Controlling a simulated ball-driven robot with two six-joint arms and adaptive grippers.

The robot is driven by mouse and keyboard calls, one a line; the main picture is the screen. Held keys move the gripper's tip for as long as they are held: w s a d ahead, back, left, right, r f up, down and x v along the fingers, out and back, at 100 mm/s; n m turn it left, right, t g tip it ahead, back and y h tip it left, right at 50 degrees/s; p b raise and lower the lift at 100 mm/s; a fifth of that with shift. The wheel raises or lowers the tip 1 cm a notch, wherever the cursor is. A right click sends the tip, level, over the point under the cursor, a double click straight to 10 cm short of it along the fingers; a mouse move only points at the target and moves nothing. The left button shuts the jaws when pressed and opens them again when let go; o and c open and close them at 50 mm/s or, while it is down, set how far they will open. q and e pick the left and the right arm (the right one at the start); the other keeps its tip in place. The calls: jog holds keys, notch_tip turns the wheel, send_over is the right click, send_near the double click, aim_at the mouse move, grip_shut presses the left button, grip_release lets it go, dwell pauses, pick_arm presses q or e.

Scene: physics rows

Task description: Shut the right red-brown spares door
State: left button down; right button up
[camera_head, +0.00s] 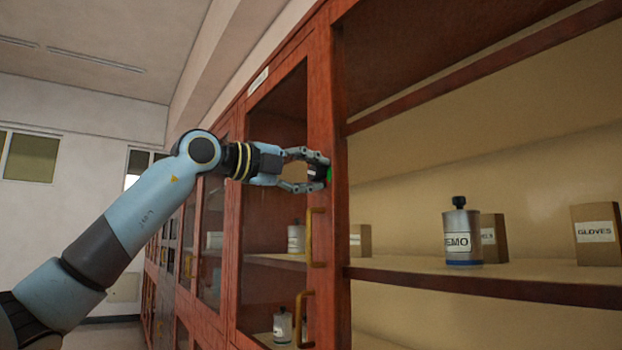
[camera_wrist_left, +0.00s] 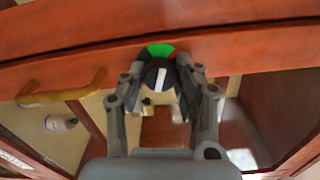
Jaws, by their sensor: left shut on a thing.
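My left gripper (camera_head: 318,172) is shut on a black knob (camera_wrist_left: 158,75) on the red-brown upright (camera_head: 329,130) of the cabinet front. The knob carries a white pointer line, and a green patch (camera_wrist_left: 160,50) shows beside it. A red-brown glass door (camera_head: 272,130) with a white label stands left of this upright. A brass handle (camera_head: 317,238) is on the upright below my gripper. The bay to the right is open to view, with no door across it. I cannot make out the right spares door. My right gripper is not in view.
In the open bay, a metal DEMO can (camera_head: 462,240) and a GLOVES box (camera_head: 597,233) stand on a shelf (camera_head: 500,287). A second brass handle (camera_head: 302,318) sits lower. More glazed cabinets run away to the left. The room left of my arm is clear.

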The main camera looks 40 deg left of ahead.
pick_arm(q)
jog(key=shift+n+b, duration=0.3)
jog(key=shift+n, duration=1.3)
jog(key=shift+w, duration=0.1)
jog(key=shift+w+b, duration=0.3)
jog(key=shift+w+d, duration=0.25)
jog(key=shift+w, duration=0.15)
jog(key=shift+s, duration=0.1)
jog(key=c, duration=1)
grip_release()
jog(key=shift+o, duration=0.2)
